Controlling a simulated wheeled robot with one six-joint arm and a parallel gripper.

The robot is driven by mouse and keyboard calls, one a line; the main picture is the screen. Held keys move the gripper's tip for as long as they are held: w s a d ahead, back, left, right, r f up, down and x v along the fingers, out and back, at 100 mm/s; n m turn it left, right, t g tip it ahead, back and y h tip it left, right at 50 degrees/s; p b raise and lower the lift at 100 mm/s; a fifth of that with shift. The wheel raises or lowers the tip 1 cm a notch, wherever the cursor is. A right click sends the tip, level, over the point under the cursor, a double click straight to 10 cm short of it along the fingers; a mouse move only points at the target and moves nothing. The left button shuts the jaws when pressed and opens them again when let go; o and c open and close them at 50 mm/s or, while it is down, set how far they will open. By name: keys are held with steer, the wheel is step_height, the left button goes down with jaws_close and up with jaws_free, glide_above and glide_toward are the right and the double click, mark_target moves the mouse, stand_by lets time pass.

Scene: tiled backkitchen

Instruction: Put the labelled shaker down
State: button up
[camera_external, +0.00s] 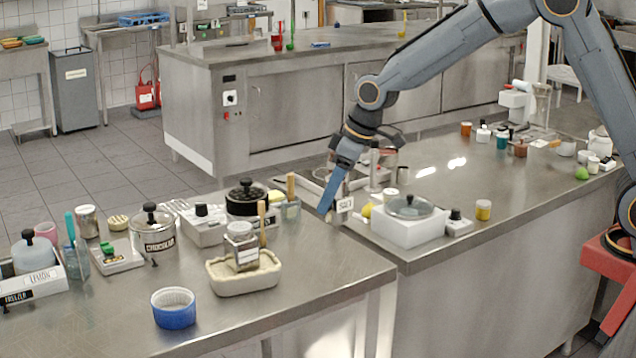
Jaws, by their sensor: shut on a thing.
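My gripper (331,202) points down over the counter near the inner corner where the two steel worktops meet. It is shut on the labelled shaker (345,204), a small pale thing with a white label that seems to read SALT. The blue finger covers part of the shaker. I cannot tell whether its base touches the worktop or hangs just above it.

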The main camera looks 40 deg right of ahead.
mark_target(351, 199)
steer(key=f, duration=0.2)
steer(key=s+f+p, duration=0.1)
steer(key=f, duration=0.1)
steer(key=shift+s+a+f, duration=0.1)
steer(key=shift+s+f, duration=0.05)
steer(key=shift+f, duration=0.2)
steer(key=shift+f+p, duration=0.85)
steer(key=shift+f, duration=1.85)
steer(key=o, duration=1.1)
steer(key=shift+f, duration=0.15)
steer(key=shift+o, duration=0.3)
steer(key=shift+r, duration=0.55)
steer(key=b+v, duration=0.3)
steer(key=v, duration=0.8)
steer(key=shift+s+r, duration=0.1)
steer(key=shift+s, duration=0.05)
